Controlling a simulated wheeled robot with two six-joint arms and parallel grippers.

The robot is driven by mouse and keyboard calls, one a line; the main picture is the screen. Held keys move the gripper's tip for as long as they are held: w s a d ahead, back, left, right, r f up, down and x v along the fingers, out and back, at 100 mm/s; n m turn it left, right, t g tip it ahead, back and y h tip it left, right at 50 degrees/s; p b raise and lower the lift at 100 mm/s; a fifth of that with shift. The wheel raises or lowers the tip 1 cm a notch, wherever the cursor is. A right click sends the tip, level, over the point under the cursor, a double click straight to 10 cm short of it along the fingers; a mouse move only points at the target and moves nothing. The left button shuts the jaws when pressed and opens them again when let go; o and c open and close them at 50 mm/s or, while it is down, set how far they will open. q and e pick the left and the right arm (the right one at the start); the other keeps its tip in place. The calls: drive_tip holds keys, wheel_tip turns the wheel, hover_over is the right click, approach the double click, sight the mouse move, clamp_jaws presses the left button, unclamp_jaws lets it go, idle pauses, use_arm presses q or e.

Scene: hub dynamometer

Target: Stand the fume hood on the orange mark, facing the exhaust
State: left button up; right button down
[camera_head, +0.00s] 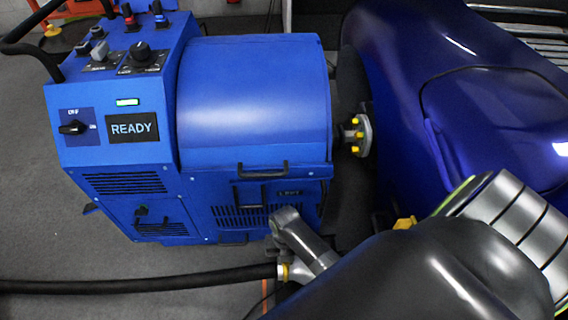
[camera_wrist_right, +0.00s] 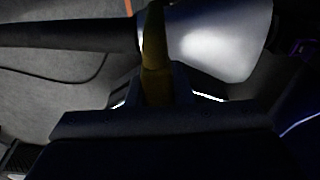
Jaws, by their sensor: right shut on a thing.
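The fume hood (camera_head: 316,262) is a grey metal piece with a brass-coloured collar, joined to a black hose (camera_head: 140,284) that runs off to the left. It sits low in the middle of the head view. In the right wrist view the pale metal hood (camera_wrist_right: 207,42) flares right of the collar. My right gripper (camera_wrist_right: 155,88) is shut on the hood at the yellowish part by the hose. In the head view my dark arm hides most of this gripper. Part of an orange mark (camera_head: 264,293) shows on the floor beside the hood. The exhaust is not identifiable. My left gripper is not in view.
A blue dynamometer cabinet (camera_head: 255,100) with a READY display stands behind the hood, close to it. A yellow-studded hub (camera_head: 357,136) joins it to a blue car (camera_head: 480,110) at the right. Grey floor (camera_head: 40,220) is open at the left, crossed by the hose.

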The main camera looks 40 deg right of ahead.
idle(0.3)
drive_tip(key=c, duration=1.3)
unclamp_jaws()
drive_tip(key=shift+f, duration=0.1)
drive_tip(key=shift+r, duration=0.3)
drive_tip(key=r+p, duration=0.1)
drive_tip(key=r, duration=0.1)
drive_tip(key=r+p, duration=0.1)
drive_tip(key=r, duration=0.1)
drive_tip(key=r+p, duration=0.1)
drive_tip(key=r, duration=0.1)
drive_tip(key=shift+w+d+r, duration=0.25)
drive_tip(key=shift+w+r, duration=0.05)
drive_tip(key=shift+w, duration=0.1)
drive_tip(key=r, duration=0.1)
drive_tip(key=r+p, duration=0.1)
drive_tip(key=shift+w+d+r, duration=0.1)
drive_tip(key=shift+w+r, duration=0.1)
drive_tip(key=shift+r, duration=0.15)
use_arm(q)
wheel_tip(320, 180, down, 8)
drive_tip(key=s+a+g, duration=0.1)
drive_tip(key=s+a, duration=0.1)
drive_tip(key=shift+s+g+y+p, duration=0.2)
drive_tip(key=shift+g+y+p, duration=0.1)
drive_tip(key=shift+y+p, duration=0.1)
use_arm(e)
drive_tip(key=shift+w+d+r, duration=0.1)
drive_tip(key=shift+w+r, duration=0.05)
drive_tip(key=shift+r, duration=0.95)
